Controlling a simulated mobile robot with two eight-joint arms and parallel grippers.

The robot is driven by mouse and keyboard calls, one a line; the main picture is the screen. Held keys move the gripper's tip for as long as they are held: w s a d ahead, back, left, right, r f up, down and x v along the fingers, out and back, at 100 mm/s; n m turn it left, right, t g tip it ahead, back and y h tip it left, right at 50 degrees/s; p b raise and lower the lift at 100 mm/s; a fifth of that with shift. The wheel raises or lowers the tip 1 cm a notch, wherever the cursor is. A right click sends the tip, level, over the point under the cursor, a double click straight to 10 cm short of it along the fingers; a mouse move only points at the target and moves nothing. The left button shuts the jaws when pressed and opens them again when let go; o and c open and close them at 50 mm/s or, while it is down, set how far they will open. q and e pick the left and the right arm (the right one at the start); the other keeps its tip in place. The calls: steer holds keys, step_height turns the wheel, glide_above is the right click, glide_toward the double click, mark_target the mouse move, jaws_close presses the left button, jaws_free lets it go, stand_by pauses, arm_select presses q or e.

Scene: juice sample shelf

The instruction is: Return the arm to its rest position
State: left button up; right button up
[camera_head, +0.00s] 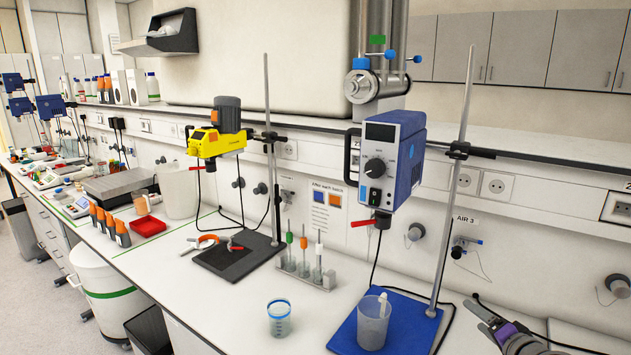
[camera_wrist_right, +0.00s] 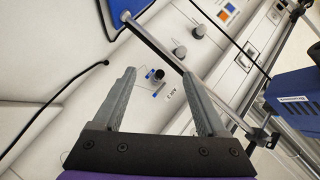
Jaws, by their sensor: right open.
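My right gripper (camera_head: 476,314) is at the lower right edge of the head view, right of the blue stand base (camera_head: 405,335). Its purple-and-grey wrist comes in from the right edge. In the right wrist view the two grey fingers of the gripper (camera_wrist_right: 158,75) are spread apart with nothing between them. The thin metal stand rod (camera_wrist_right: 160,45) passes behind them, along with the white wall panel. My left gripper does not show.
A blue stirrer motor (camera_head: 391,160) hangs on the stand. A tube rack (camera_head: 305,275) stands behind. A black cable runs near my gripper.

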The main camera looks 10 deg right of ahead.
steer(key=s+a+f+n+g+y, duration=0.1)
steer(key=s+a+f+n+g, duration=0.15)
steer(key=a, duration=0.55)
steer(key=s+a+f+n+g+y, duration=0.1)
steer(key=s+a+f+n, duration=0.15)
steer(key=a, duration=0.65)
steer(key=s+a+f+n+g, duration=0.2)
steer(key=s+a+f+n, duration=0.1)
steer(key=s, duration=0.5)
steer(key=s+a+f+n+g+h, duration=0.1)
steer(key=s+a+f+n+g, duration=0.2)
steer(key=s, duration=0.5)
step_height(320, 180, down, 3)
steer(key=shift+s+a+r+n+h, duration=0.15)
steer(key=shift+a+n+h, duration=0.25)
steer(key=shift+a, duration=0.7)
